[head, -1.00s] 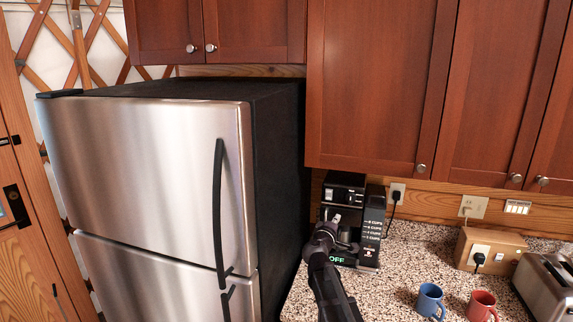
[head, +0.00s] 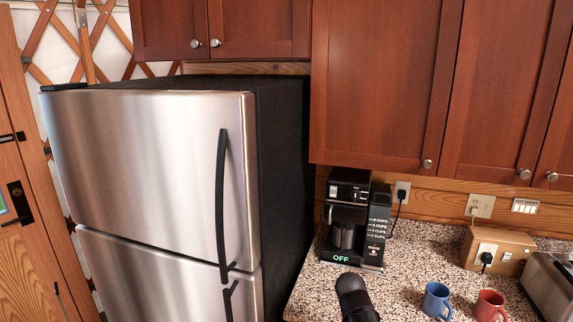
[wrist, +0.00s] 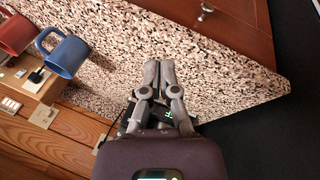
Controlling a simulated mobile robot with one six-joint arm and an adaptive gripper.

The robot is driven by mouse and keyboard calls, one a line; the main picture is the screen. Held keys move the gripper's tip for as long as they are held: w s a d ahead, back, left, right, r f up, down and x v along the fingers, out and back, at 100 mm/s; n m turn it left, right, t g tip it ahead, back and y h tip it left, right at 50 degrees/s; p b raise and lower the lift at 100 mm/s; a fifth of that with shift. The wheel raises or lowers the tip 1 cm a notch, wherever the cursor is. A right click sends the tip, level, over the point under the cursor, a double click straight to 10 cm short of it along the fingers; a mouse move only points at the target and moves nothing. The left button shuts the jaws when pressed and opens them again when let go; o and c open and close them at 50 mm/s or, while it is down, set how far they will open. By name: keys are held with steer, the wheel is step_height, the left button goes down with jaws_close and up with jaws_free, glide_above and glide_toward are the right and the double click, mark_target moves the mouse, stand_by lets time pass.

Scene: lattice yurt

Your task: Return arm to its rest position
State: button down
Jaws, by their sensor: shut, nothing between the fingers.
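My gripper (wrist: 159,75) shows in the wrist view with its two fingers together and empty, over the speckled countertop (wrist: 215,75). In the head view only a dark part of my arm shows at the bottom edge, in front of the counter; the fingers cannot be made out there. The coffee maker (head: 347,220) stands on the counter beside the fridge, its display reading OFF, with a carafe inside. My arm is apart from it in the head view.
A blue mug (head: 436,300) and a red mug (head: 489,306) stand on the counter to the right. A toaster (head: 552,280) and a wooden outlet box (head: 497,250) are further right. The steel fridge (head: 150,170) is on the left, with wall cabinets (head: 380,80) above.

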steer(key=s+a+f+g+y, duration=0.2)
steer(key=s+a+y, duration=0.1)
steer(key=s, duration=0.4)
steer(key=shift+s+a+f+g+y+b, duration=0.2)
steer(key=shift+a+g+y+b, duration=0.15)
steer(key=shift+a, duration=0.55)
steer(key=shift+w, duration=0.1)
